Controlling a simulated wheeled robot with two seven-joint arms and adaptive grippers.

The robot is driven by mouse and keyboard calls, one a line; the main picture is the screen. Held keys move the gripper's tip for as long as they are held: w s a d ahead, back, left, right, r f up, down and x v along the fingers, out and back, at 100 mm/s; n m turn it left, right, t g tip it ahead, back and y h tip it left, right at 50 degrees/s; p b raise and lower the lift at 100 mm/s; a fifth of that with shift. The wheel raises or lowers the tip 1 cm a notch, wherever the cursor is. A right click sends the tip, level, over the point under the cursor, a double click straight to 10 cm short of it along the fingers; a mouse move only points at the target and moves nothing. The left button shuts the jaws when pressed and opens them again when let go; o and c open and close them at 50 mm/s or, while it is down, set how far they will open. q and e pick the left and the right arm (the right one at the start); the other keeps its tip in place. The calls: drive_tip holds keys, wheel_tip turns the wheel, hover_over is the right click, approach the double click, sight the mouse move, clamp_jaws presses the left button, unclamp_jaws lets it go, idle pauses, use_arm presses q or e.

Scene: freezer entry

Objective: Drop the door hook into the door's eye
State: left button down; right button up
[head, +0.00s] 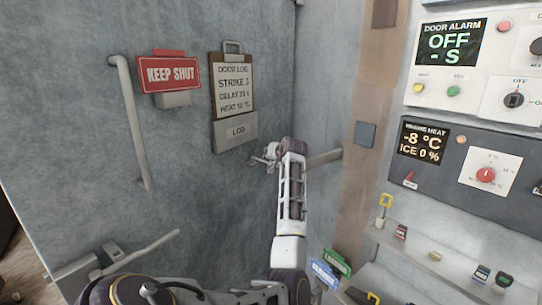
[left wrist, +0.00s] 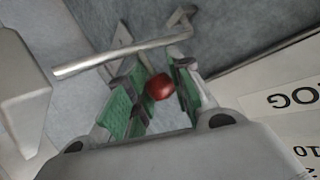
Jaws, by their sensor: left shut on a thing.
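My left gripper (head: 265,159) is at the grey door, below the log board, with its arm rising from the bottom of the head view. In the left wrist view its green-padded fingers (left wrist: 155,95) are shut on a red knob (left wrist: 159,87). In the head view a bar (head: 325,157) reaches from behind my wrist to the door frame. A pale metal piece (left wrist: 122,33) on the door behind the bar may be the eye; I cannot tell whether the hook touches it.
The door (head: 200,200) carries a vertical handle (head: 131,125), a KEEP SHUT sign (head: 169,73) and a log board (head: 233,90). A lever (head: 140,250) projects at lower left. Control panels (head: 465,165) and a shelf (head: 430,262) with small items are at right.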

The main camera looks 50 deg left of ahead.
use_arm(q)
drive_tip(key=shift+s+f, duration=0.1)
drive_tip(key=shift+f, duration=0.5)
drive_tip(key=c, duration=1.4)
unclamp_jaws()
drive_tip(key=shift+o, duration=0.8)
drive_tip(key=shift+s+a+r, duration=0.1)
drive_tip(key=shift+r, duration=0.15)
drive_tip(key=shift+d+r, duration=0.15)
drive_tip(key=shift+d, duration=0.05)
drive_tip(key=v, duration=1.1)
drive_tip(key=shift+d, duration=0.25)
